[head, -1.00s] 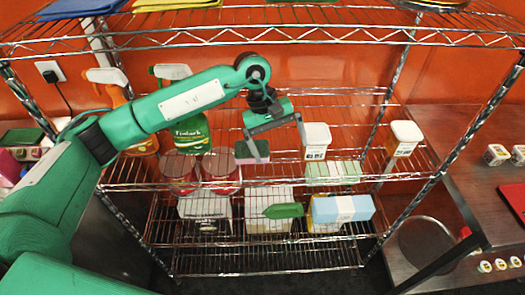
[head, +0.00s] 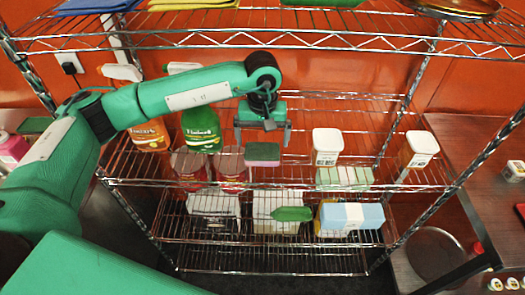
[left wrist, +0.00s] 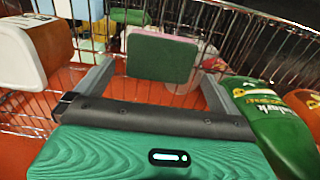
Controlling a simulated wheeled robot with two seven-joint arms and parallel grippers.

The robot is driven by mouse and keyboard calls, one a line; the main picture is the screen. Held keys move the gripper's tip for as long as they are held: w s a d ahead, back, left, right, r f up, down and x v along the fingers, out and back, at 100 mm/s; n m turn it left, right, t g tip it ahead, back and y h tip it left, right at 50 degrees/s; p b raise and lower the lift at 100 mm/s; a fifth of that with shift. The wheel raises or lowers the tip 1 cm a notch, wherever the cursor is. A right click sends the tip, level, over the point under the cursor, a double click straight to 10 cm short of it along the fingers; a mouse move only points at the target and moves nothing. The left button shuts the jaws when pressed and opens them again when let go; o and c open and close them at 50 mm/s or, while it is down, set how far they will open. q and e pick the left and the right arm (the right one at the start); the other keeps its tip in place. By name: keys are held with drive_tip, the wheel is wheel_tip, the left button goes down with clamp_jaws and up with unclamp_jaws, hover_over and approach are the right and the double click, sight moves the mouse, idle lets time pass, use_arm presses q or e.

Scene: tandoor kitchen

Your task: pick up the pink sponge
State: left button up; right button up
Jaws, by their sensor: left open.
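The pink sponge (head: 262,154), with a green face, is at the front of the middle rack shelf in the head view. In the left wrist view its green face (left wrist: 162,57) shows, framed between the fingertips. My left gripper (head: 262,136) is open and empty, with its fingers pointing down just above and behind the sponge in the head view. It also shows in the left wrist view (left wrist: 155,78), one finger to each side of the sponge. I see no contact with it. My right gripper is not in view.
A green spray bottle (head: 201,130) and an orange one (head: 150,135) stand left of the gripper. A white-lidded container (head: 327,146) stands to the right. The upper wire shelf (head: 270,40) runs above the arm. Red-lidded jars (head: 189,170) are left of the sponge.

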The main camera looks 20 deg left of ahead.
sight(262, 150)
use_arm(q)
wheel_tip(262, 150, down, 4)
drive_tip(key=shift+f+p, duration=0.1)
drive_tip(key=shift+p, duration=1)
drive_tip(key=shift+f, duration=0.3)
drive_tip(key=c, duration=0.8)
